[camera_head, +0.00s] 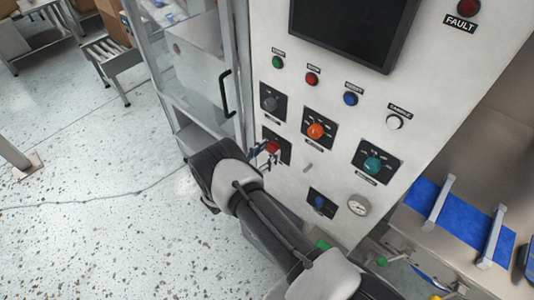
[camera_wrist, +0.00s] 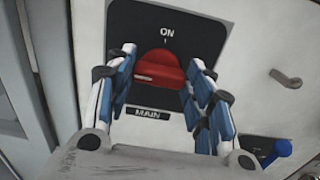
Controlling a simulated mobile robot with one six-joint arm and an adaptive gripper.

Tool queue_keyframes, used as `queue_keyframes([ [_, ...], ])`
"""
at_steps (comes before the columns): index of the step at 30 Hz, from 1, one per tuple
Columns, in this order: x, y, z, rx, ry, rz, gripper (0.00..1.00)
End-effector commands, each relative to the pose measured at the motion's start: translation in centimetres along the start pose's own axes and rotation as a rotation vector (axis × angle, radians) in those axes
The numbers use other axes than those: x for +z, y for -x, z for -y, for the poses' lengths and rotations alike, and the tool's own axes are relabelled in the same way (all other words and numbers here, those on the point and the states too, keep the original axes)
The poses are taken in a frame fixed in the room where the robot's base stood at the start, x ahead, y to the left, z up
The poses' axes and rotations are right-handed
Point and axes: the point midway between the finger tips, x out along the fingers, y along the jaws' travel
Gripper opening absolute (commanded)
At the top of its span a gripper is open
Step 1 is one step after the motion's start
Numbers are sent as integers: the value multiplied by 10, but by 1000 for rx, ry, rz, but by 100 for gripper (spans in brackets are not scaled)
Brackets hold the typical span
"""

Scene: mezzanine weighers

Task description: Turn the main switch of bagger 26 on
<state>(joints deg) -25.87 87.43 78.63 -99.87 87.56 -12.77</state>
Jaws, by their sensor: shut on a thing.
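The red main switch knob (camera_wrist: 160,68) sits on a black plate (camera_wrist: 207,33) marked ON above it and MAIN below it. A pale mark shows on the knob's left front part; I cannot tell surely which way its pointer faces. My gripper (camera_wrist: 163,80) has its blue and white fingers on both sides of the knob, shut on it. In the head view the red knob (camera_head: 272,147) is at the lower left of the white panel (camera_head: 300,200), partly hidden by my gripper (camera_head: 264,154). No bagger number is readable.
Near the knob are a grey dial (camera_head: 270,103), an orange dial (camera_head: 316,131), a teal dial (camera_head: 373,165) and a small blue switch (camera_head: 319,203). Several push buttons sit above, under a dark screen (camera_head: 350,28). A door with a black handle (camera_head: 226,93) stands close left.

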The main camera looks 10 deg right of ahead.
Motion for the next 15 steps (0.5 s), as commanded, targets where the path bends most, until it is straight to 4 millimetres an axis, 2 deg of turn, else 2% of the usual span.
queue_keyframes([
  [8,-2,0,1,-2,-129,0,24],
  [15,-4,0,2,-2,-339,1,24],
])
